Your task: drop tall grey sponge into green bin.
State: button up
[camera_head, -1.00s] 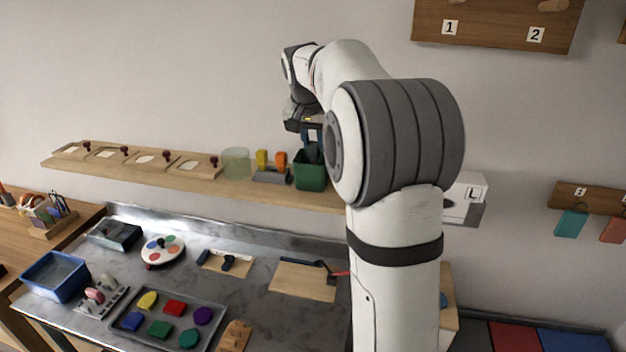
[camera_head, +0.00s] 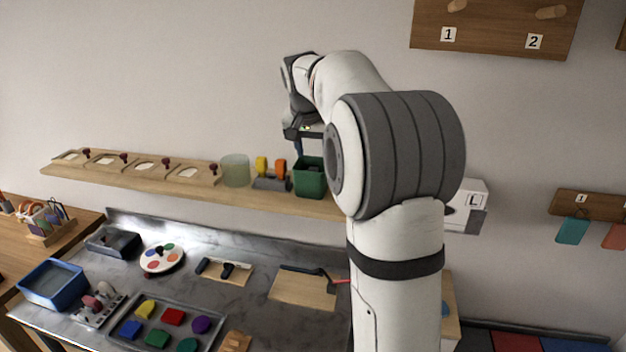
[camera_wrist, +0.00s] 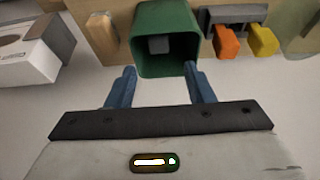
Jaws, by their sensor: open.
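The green bin (camera_head: 309,179) stands at the right end of the wall shelf, partly behind my arm. In the wrist view the green bin (camera_wrist: 166,62) opens toward the camera, and a small grey block (camera_wrist: 159,45), which looks like the grey sponge, is inside it. My gripper (camera_wrist: 160,68) is open, its two blue fingers apart and empty at the bin's near rim. In the head view my gripper (camera_head: 299,147) is just above and left of the bin. The block's full height is hidden in the bin.
A holder with orange (camera_wrist: 228,42) and yellow (camera_wrist: 263,40) pieces sits close beside the bin. A clear cup (camera_head: 235,170) and several wooden plates with knobs share the shelf (camera_head: 120,178). A white box (camera_wrist: 38,50) is on the bin's other side.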

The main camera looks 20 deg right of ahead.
jog(key=v, duration=0.7)
jog(key=shift+b, duration=0.45)
jog(key=shift+s+a+r, duration=0.1)
jog(key=shift+s+r, duration=0.05)
jog(key=s+a+f+n, duration=0.2)
jog(key=s+f, duration=0.4)
jog(key=s, duration=0.4)
jog(key=s+a+f+n+y, duration=0.1)
jog(key=s+a+f+n, duration=0.1)
jog(key=s+a+f, duration=0.2)
jog(key=s+a+f+n+y+b, duration=0.1)
jog(key=s+a+f, duration=0.3)
jog(key=s+f, duration=0.6)
jog(key=s+n, duration=0.1)
jog(key=s, duration=0.6)
jog(key=shift+f+n, duration=0.15)
jog(key=shift+n, duration=0.25)
